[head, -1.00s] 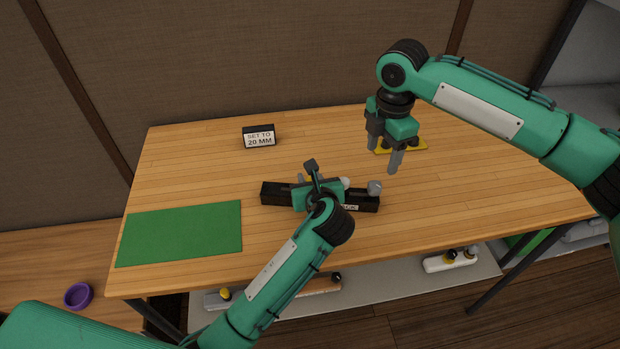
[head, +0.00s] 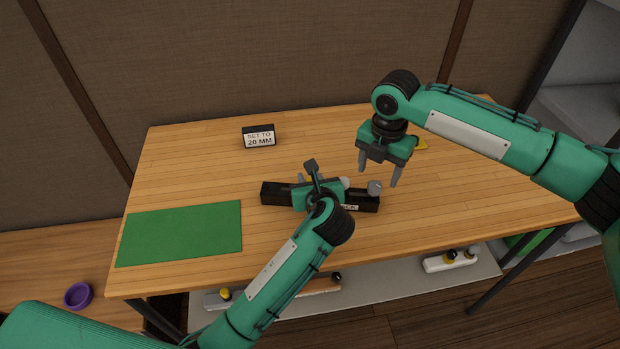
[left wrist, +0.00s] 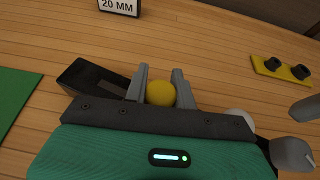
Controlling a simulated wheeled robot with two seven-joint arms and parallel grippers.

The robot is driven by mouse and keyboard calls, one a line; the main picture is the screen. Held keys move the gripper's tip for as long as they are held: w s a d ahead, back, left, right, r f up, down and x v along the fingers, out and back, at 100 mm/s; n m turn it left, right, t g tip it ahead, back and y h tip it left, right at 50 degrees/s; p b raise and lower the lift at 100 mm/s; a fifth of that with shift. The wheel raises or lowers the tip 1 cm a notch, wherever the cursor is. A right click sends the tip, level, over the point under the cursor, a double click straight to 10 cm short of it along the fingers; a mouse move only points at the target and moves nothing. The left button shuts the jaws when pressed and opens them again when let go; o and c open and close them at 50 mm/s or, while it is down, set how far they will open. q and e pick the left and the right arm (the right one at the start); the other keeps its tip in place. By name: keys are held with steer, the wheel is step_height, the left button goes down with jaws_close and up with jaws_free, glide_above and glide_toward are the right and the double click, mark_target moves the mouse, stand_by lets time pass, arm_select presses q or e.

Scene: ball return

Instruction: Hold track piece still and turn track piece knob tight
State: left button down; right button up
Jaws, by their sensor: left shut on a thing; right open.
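The track piece (head: 273,193) is a long black bar lying on the table, with a white label partly hidden near its right end. My left gripper (head: 320,180) is over its middle. In the left wrist view the gripper's fingers (left wrist: 158,85) close on a yellow round part (left wrist: 161,94) at the bar, which seems to belong to it. A grey knob (head: 375,187) stands at the bar's right end, and a white round part (head: 345,183) is beside the left gripper. My right gripper (head: 379,174) is open, fingers down, just above the knob; contact cannot be told.
A "SET TO 20 MM" card (head: 259,137) stands at the back. A green mat (head: 180,233) lies at the left. A yellow plate with black parts (left wrist: 280,69) lies beyond the right gripper. A purple ring (head: 78,296) is on the lower surface. The table's front right is clear.

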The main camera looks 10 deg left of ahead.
mark_target(375, 184)
steer(key=shift+f, duration=2.55)
steer(key=c, duration=1)
